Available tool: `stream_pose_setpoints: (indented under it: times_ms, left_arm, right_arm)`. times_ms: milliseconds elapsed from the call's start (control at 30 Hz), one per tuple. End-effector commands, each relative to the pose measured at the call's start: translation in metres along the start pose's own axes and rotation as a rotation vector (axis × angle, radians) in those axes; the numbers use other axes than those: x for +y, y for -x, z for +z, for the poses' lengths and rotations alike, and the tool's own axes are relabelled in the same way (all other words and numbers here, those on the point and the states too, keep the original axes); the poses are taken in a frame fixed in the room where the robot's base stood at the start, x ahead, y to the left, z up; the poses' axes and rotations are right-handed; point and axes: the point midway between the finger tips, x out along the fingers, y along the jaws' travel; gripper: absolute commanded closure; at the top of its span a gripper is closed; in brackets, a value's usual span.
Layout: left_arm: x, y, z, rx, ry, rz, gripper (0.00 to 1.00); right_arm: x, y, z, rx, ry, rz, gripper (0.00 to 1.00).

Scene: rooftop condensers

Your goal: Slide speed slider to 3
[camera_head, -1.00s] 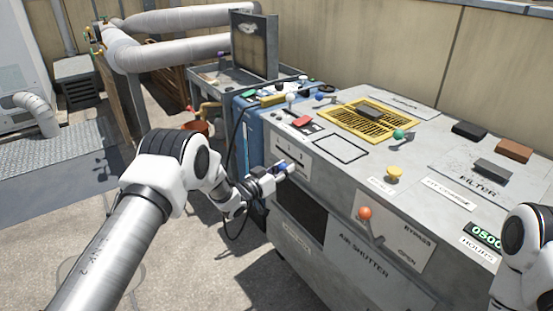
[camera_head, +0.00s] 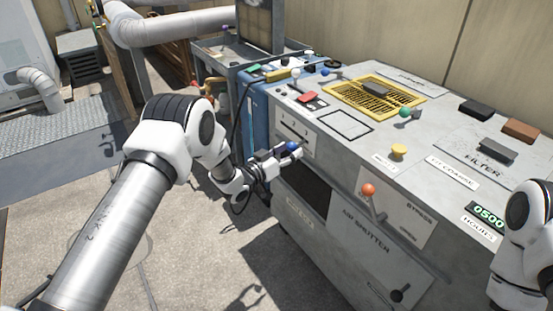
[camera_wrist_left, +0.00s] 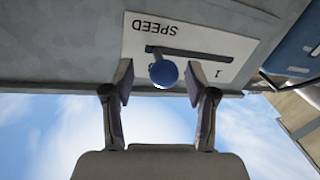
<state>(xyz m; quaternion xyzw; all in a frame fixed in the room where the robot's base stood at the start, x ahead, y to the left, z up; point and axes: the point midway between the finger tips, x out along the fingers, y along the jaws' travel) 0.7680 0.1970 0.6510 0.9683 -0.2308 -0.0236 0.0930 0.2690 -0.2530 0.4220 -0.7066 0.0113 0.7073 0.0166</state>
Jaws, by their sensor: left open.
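The speed slider's blue ball knob (camera_wrist_left: 163,72) stands out from a straight slot in a white plate (camera_wrist_left: 190,35), marked SPEED and 1, both upside down in the left wrist view. The knob is near the slot's left end there, away from the 1. No 3 is legible. My left gripper (camera_wrist_left: 160,85) is open, its fingers on either side of the knob, with gaps visible. In the head view my left gripper (camera_head: 283,155) is at the grey cabinet's front, by the blue knob (camera_head: 292,146). My right gripper is out of view.
A blue unit and cart stand behind. The floor before it is clear.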

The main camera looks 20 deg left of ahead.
Motion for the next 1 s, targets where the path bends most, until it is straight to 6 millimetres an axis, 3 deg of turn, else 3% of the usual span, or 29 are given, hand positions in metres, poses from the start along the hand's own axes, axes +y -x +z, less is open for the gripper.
stream_pose_setpoints:
  times_ms: [200, 400, 867, 1000]
  left_arm:
    - [-0.001, 0.058, 0.0, -0.001, 0.005, -0.003, 0.43]
    - [0.001, 0.092, 0.0, 0.0, 0.002, 0.0, 0.43]
    - [0.002, 0.097, 0.0, 0.0, 0.0, 0.002, 0.43]
    - [0.008, 0.099, 0.019, -0.031, 0.008, 0.012, 0.43]
  right_arm:
    - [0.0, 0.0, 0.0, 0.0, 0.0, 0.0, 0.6]
    - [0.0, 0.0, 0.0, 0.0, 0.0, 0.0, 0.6]
    - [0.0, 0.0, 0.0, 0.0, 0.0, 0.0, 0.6]
    - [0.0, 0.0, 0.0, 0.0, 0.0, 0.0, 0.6]
